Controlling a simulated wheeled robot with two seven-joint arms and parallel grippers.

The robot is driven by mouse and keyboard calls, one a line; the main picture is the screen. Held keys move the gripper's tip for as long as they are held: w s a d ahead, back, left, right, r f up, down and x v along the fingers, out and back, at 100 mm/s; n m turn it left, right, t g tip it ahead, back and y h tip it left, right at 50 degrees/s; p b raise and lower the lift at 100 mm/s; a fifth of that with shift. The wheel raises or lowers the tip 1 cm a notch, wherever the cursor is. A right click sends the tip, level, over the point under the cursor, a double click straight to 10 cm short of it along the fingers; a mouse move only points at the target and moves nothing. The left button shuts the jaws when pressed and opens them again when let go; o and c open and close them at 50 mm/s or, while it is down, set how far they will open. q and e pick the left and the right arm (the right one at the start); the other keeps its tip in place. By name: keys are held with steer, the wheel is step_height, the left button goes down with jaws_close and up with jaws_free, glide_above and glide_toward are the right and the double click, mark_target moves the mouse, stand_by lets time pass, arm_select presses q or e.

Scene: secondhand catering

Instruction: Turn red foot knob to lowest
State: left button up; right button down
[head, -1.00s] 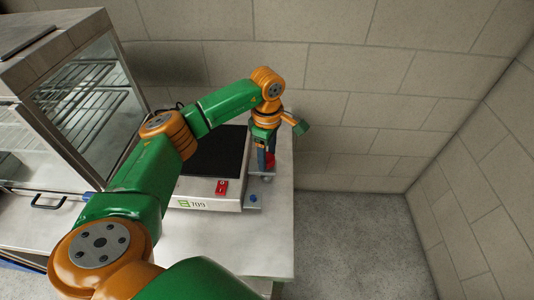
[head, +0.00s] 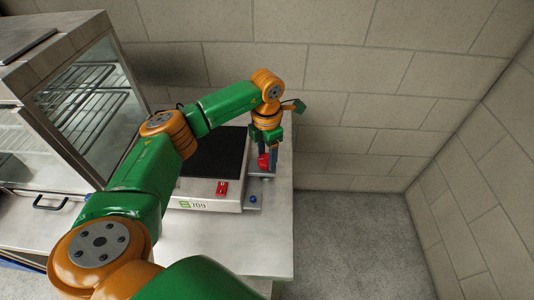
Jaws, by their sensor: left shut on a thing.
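The red foot knob (head: 263,161) shows at the right side of the scale-like appliance (head: 213,201), on a small metal plate. My left gripper (head: 268,160) reaches down over it from above and is shut on it; the fingers partly hide the knob. A blue knob (head: 253,200) sits nearer on a plate at the appliance's front right corner. My right gripper is not in view.
A red switch (head: 222,188) is on the appliance's front. A glass display case (head: 75,110) stands at left on the steel table (head: 225,245). A block wall (head: 340,60) rises close behind; bare floor (head: 360,245) lies to the right.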

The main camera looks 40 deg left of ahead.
arm_select(q)
steer(key=n, duration=0.4)
steer(key=shift+w+r+n+p, duration=0.15)
steer(key=shift+r+n+p, duration=0.1)
steer(key=shift+n+p, duration=0.1)
steer(key=n, duration=0.3)
steer(key=shift+a+n+p, duration=0.1)
steer(key=shift+n+p, duration=0.25)
steer(key=shift+p, duration=0.05)
steer(key=n+p, duration=0.1)
steer(key=n, duration=0.3)
steer(key=shift+a+n+p, duration=0.1)
steer(key=shift+n+p, duration=0.5)
steer(key=shift+n, duration=1.5)
steer(key=shift+f+n, duration=0.1)
steer(key=shift+n, duration=0.2)
steer(key=o, duration=1.4)
steer(key=shift+c, duration=0.2)
